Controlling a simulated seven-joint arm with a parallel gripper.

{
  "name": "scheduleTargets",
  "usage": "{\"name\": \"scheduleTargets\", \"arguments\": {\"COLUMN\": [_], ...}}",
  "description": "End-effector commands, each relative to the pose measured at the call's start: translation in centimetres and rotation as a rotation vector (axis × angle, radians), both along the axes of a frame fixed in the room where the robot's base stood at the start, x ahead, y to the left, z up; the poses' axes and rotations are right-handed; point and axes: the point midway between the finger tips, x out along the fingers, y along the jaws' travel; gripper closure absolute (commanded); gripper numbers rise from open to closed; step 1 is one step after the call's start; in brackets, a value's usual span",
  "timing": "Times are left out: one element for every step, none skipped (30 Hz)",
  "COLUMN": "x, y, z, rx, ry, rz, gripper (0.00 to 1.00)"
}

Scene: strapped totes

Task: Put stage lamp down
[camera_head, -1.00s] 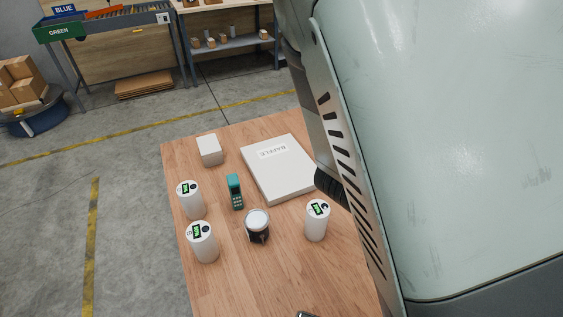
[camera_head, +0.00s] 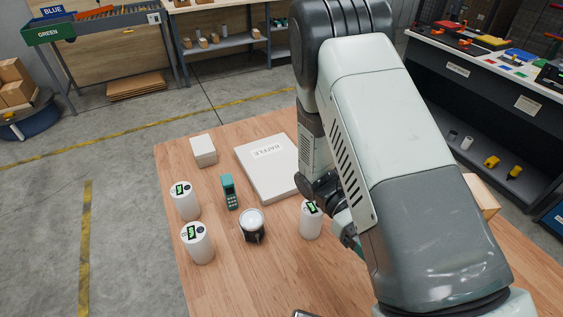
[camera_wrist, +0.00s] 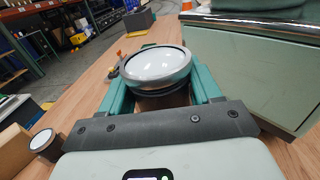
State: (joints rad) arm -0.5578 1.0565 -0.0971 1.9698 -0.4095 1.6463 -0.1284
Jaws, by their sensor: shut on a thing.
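The stage lamp (camera_wrist: 158,67) shows in the wrist view as a round pale lens in a grey metal rim, with a dark body beneath. It sits between the teal fingers of my gripper (camera_wrist: 160,90), which is shut on it. Wood tabletop shows around and beyond it; I cannot tell whether its base touches the table. In the head view my arm hides the held lamp and most of my gripper. The wooden table (camera_head: 225,285) lies below. A similar small dark lamp-like thing with a round pale top (camera_head: 252,225) stands on it.
On the table are a white flat box labelled RAFFLE (camera_head: 268,170), a white cube (camera_head: 203,150), a teal phone-like device (camera_head: 230,192) and white cylinders (camera_head: 197,243), one beside my arm (camera_head: 311,222). A cardboard box (camera_head: 482,197) stands at right. The front-left tabletop is clear.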

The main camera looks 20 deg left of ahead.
Motion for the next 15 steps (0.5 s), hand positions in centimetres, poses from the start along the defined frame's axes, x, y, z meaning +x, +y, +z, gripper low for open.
{"name": "scheduleTargets", "arguments": {"x": [-0.6,-1.0,-1.5,-1.7,-2.0,-2.1,-2.2,-2.1,-2.0,-1.8,-1.6,-1.2,-0.8,-0.3,0.5], "y": [1.5,2.6,4.0,5.2,6.4,8.0,9.2,10.5,12.2,13.4,14.7,16.4,17.7,18.9,20.6], "z": [-0.9,-1.4,-1.9,-2.2,-2.5,-2.8,-3.0,-3.1,-3.2,-3.2,-3.2,-3.1,-3.0,-2.9,-2.6], "rx": [0.001,0.003,0.001,0.001,0.001,0.001,0.002,0.001,0.002,0.001,0.001,0.0,0.0,-0.001,-0.001], "ry": [0.002,0.001,0.002,0.001,0.002,0.002,0.003,0.002,0.002,0.002,0.003,0.003,0.003,0.002,0.002], "rz": [-0.115,-0.185,-0.279,-0.349,-0.42,-0.514,-0.583,-0.652,-0.747,-0.816,-0.886,-0.98,-1.051,-1.124,-1.218], "gripper": [0.77,0.77,0.77,0.77,0.77,0.77,0.77,0.77,0.77,0.77,0.77,0.77,0.77,0.77,0.77]}}
